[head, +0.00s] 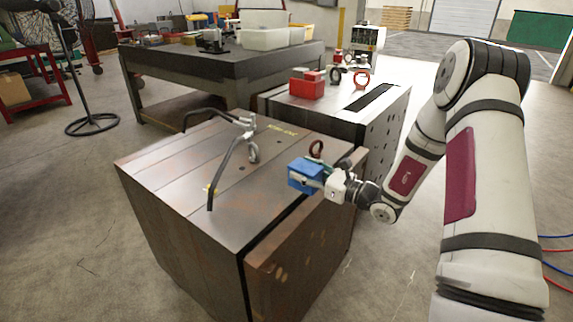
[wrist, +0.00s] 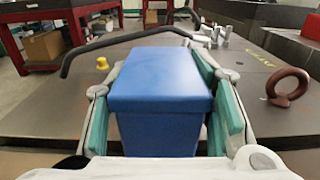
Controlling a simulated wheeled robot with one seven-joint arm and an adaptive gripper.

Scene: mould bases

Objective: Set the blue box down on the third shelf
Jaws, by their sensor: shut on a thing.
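The blue box (head: 304,174) is in my gripper (head: 322,182), above the right part of the near mould base's top. In the wrist view the blue box (wrist: 160,95) fills the middle, with a lidded top. The fingers of my gripper (wrist: 165,118) press on its left and right sides with green pads. The gripper is shut on it. From these views I cannot tell how far the box is above the metal.
The near mould base (head: 170,165) carries a bent black bar (head: 222,165) and a lifting ring (head: 316,149) close behind the box. A second mould base (head: 335,115) behind holds a red box (head: 306,87). A dark workbench (head: 180,60) stands at the back left. Open floor lies left.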

